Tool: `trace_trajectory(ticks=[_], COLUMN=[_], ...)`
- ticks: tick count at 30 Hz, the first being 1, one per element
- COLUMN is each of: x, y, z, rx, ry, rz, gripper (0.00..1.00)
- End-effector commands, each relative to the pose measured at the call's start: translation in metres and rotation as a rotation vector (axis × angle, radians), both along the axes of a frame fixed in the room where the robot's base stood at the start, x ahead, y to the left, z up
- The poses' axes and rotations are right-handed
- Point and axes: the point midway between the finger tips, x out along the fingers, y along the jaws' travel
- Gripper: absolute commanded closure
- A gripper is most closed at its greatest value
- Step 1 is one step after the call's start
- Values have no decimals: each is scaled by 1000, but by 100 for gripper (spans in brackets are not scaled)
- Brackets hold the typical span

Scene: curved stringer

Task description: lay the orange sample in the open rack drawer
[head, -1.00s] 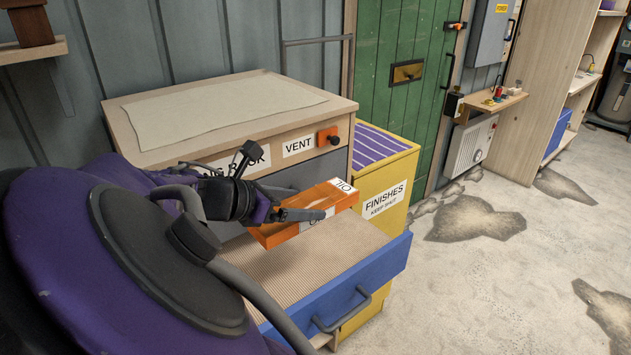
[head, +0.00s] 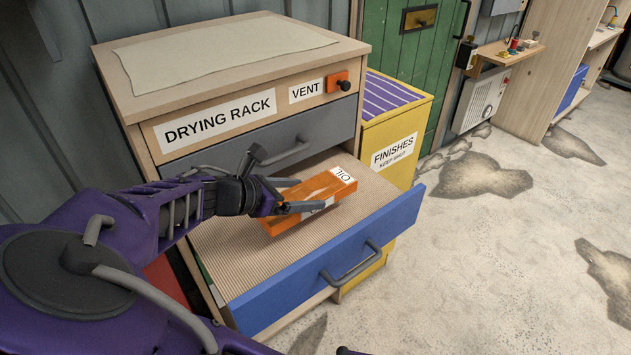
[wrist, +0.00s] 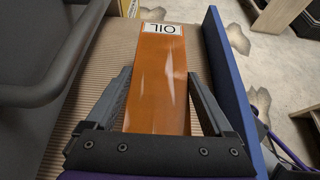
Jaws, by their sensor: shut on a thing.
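The orange sample (head: 316,199) is a flat orange block with a white OIL label at its far end. My gripper (head: 300,197) is shut on it, with one finger along each long side, as the wrist view (wrist: 160,95) shows. The open rack drawer (head: 222,254) has a ribbed tan bottom and a blue front with a grey handle. The sample is over the right part of the drawer, inside the blue front. I cannot tell whether its underside touches the drawer bottom.
The drying rack (head: 150,82) stands behind, with a shut grey drawer (head: 243,150) above the open one. A yellow finishes cabinet (head: 420,118) is close on the right. The left part of the drawer bottom is bare. Patchy floor (head: 470,250) lies open to the right.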

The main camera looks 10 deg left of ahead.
Motion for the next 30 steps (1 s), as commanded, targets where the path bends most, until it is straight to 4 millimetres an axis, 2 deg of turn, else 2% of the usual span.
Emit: trace_trajectory(ticks=[5,12,18,19,21,30], x=[0,0,0,0,0,-3], y=[-1,-1,0,0,0,3], z=[-12,-44,-44,-45,-45,-41], rx=[-2,-2,1,2,1,2], ry=[-1,-1,0,1,0,1], rz=[0,0,0,0,0,1], gripper=[85,85,85,8,0,0])
